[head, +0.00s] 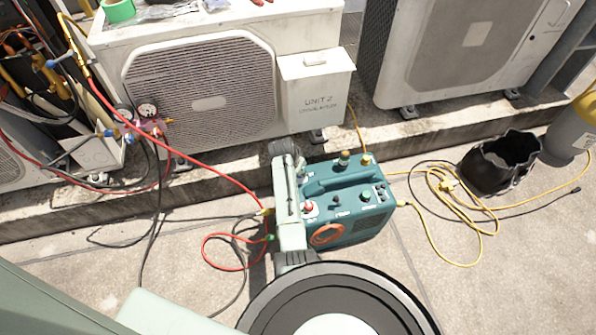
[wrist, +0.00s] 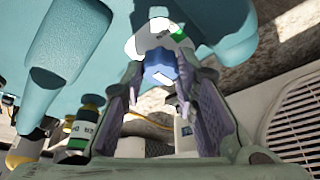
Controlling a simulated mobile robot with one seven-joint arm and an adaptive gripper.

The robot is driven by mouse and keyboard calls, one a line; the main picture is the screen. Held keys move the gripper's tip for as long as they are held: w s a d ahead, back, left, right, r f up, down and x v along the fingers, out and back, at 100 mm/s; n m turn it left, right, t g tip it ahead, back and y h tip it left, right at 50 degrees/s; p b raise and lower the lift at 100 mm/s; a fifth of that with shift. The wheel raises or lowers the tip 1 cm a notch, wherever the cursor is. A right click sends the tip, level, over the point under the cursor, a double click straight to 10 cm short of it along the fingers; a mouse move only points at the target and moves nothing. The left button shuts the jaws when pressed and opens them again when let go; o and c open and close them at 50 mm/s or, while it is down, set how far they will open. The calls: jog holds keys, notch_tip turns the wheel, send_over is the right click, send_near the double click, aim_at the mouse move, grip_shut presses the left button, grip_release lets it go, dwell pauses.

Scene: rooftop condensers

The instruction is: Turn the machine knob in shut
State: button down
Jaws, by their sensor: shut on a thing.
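The teal machine (head: 345,205) stands on the paving in front of the condensers; its body also fills the top of the wrist view (wrist: 100,30). In the wrist view a blue knob (wrist: 158,68) sits on a white round base with a green mark. My gripper (wrist: 161,74) has its two fingers on either side of this knob and is shut on it. I cannot read a label on the knob or tell how far it is turned. A red knob (head: 308,205) and a green knob (head: 366,196) show on the machine.
A condenser (head: 205,85) stands behind. Paving at lower right is clear.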

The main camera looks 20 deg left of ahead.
jog(key=c, duration=1.3)
grip_release()
jog(key=v, duration=1.2)
